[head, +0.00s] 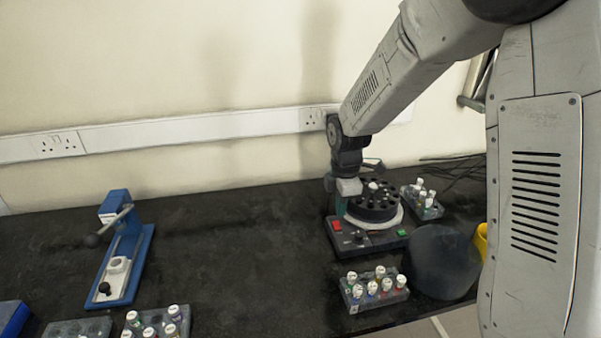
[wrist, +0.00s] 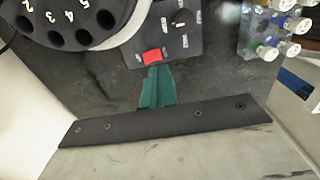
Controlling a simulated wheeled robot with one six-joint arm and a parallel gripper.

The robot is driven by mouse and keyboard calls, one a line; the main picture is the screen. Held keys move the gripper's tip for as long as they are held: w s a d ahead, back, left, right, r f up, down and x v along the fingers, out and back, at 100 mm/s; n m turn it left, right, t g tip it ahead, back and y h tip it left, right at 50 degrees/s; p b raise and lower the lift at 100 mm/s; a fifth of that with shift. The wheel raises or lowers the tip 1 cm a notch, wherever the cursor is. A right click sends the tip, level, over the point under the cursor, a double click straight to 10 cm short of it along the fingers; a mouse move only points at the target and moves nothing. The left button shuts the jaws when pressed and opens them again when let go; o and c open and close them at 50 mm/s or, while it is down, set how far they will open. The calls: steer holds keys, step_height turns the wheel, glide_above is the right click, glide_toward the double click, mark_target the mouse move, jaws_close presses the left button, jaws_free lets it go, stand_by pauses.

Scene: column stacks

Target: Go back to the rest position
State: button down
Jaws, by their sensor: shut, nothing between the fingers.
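My gripper (head: 341,207) is at the left side of the black rotor machine (head: 345,241) on the dark bench. In the wrist view its teal fingers (wrist: 157,86) are together with nothing between them, and their tips appear just below the red switch (wrist: 152,57). I cannot tell whether they touch the machine. The machine has a round black rotor (head: 374,203) with numbered holes, a red switch and a green button (head: 402,233). My arm reaches down from the upper right and hides part of the wall behind.
A rack of white-capped vials (head: 374,290) stands in front of the machine, and another rack (head: 424,203) at its right. A blue lever device (head: 130,262) and more vials (head: 157,322) are at left. A dark rounded shape (head: 443,262) is at right. The middle bench is clear.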

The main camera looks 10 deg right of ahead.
steer(key=shift+s+m, duration=0.25)
steer(key=shift+m, duration=0.45)
steer(key=s+m+g, duration=0.1)
steer(key=s+m, duration=0.1)
steer(key=s, duration=0.1)
steer(key=shift+d+f+m, duration=0.1)
steer(key=shift+m, duration=0.3)
steer(key=s+d+r+m+t, duration=0.1)
steer(key=s+r+m, duration=0.6)
steer(key=s, duration=0.6)
steer(key=s+d+r+m+t, duration=0.1)
steer(key=s+d+r+m, duration=0.1)
steer(key=s+r+m, duration=0.4)
steer(key=shift+s+r+m, duration=0.4)
steer(key=shift+s+r, duration=2.3)
steer(key=shift+s, duration=1.1)
